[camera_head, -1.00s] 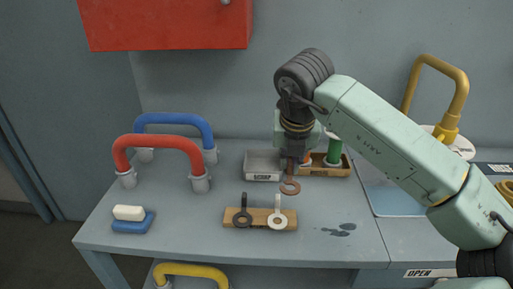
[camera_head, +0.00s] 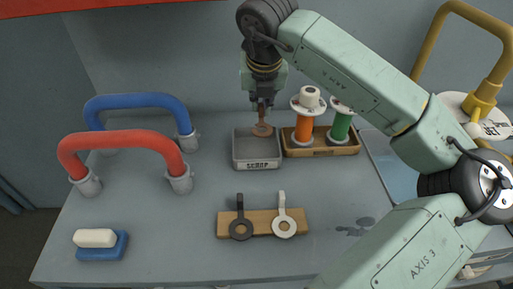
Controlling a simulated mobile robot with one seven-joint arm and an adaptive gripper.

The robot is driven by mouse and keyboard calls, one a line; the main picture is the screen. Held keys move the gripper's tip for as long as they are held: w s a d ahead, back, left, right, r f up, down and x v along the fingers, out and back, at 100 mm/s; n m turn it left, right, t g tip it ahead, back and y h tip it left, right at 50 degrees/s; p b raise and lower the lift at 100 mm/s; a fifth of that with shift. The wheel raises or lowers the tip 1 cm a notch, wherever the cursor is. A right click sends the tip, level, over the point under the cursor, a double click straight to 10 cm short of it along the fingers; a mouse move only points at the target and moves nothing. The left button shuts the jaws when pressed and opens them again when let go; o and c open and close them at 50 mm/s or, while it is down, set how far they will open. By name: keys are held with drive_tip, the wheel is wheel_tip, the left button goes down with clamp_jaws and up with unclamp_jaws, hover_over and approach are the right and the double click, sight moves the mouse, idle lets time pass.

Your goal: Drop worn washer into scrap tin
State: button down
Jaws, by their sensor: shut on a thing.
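The worn washer (camera_head: 262,130) is a copper-brown ring hanging from my gripper (camera_head: 263,112), which is shut on it. The washer hangs over the back part of the scrap tin (camera_head: 257,164), a grey open tray with a label on its front. The inside of the tin that shows looks empty. The washer's exact height over the tin is hard to tell.
A wooden rack with an orange spool (camera_head: 304,126) and a green spool (camera_head: 340,127) stands right of the tin. A wooden block (camera_head: 262,222) with a dark and a white ring tool lies in front. Red (camera_head: 120,138) and blue (camera_head: 140,100) pipe handles stand left.

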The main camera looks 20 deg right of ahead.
sight(261, 116)
drive_tip(key=shift+w+f+b, duration=0.1)
drive_tip(key=shift+f+b, duration=0.3)
drive_tip(key=shift+f, duration=1.7)
drive_tip(key=c, duration=1.6)
unclamp_jaws()
drive_tip(key=v, duration=1.2)
